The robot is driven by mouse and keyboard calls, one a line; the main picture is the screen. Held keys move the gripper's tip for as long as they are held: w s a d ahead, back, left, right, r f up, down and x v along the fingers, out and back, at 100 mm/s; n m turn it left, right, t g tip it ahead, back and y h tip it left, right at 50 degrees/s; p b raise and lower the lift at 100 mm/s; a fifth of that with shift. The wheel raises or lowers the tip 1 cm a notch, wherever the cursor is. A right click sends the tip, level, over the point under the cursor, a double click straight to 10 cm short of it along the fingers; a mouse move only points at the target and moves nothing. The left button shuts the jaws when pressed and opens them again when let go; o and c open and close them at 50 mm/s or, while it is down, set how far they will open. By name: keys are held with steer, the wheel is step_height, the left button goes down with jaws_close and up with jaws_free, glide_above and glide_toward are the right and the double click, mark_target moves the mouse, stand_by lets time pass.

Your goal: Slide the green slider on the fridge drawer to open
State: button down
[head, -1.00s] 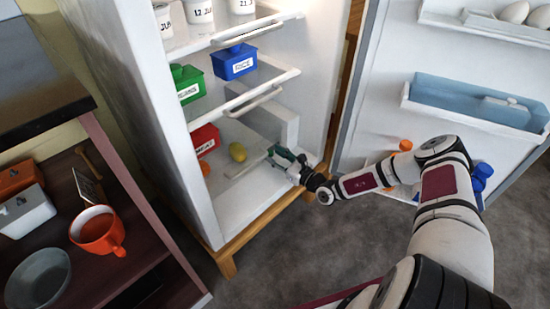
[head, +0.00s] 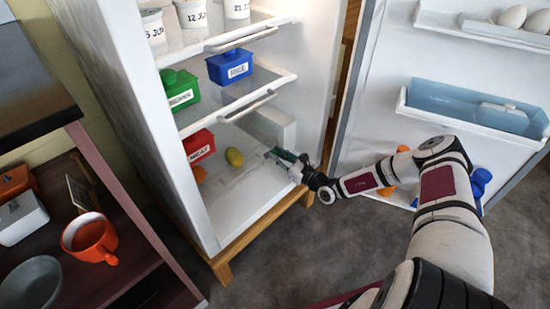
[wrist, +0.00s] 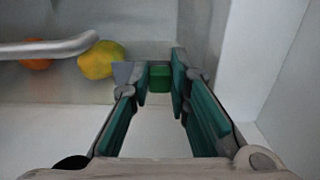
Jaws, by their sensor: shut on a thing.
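The open white fridge (head: 135,85) stands left of my arm. My gripper (head: 279,156) reaches low into it, at the right side of the bottom compartment. In the wrist view the green slider (wrist: 160,78) is a small green block between the dark green fingertips of my gripper (wrist: 160,68), which is shut on it. In the head view the fingers hide the slider. A pale see-through drawer front with a grey bar handle (wrist: 45,47) lies to the left of the fingers. Behind it are a yellow lemon (head: 234,157) and an orange fruit (wrist: 35,64).
A red meat box (head: 199,146), a green box (head: 181,90) and a blue rice box (head: 231,67) sit on the shelves above. The fridge door (head: 390,90) stands open at right.

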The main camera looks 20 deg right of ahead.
steer(key=shift+w+d, duration=0.4)
steer(key=shift+d, duration=0.3)
steer(key=c, duration=1.5)
jaws_free()
steer(key=v, duration=1.2)
